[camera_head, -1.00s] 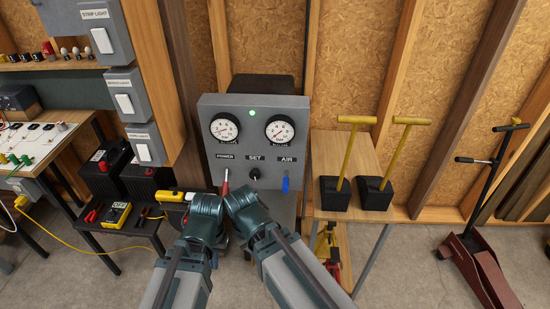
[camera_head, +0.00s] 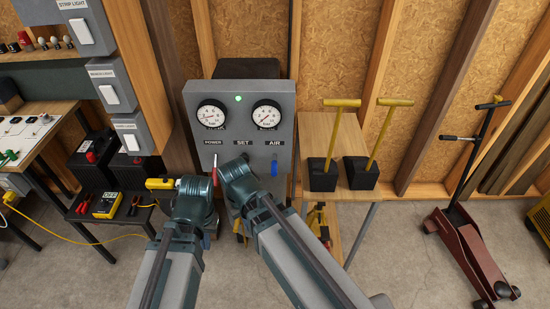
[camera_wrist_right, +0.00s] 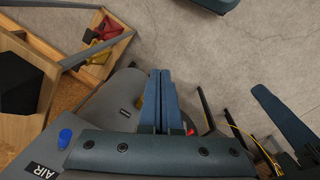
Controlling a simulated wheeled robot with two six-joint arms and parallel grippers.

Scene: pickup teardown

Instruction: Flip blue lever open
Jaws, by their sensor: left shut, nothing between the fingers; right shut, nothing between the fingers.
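The blue lever (camera_head: 274,168) hangs straight down below the AIR label on the grey gauge panel (camera_head: 240,100). It also shows in the right wrist view as a short blue knob (camera_wrist_right: 65,138) at the lower left. My right gripper (camera_wrist_right: 162,82) is shut and empty, its two fingers side by side, apart from the lever. In the head view the right wrist is left of the blue lever and its fingers are hidden behind it. My left gripper (camera_head: 197,188) is shut in front of the panel's lower left, with its fingertips mostly hidden.
A black knob sits under SET, partly hidden. A wooden stand (camera_head: 312,128) with two yellow-handled black blocks is right of the panel. A red floor jack (camera_head: 474,245) stands far right.

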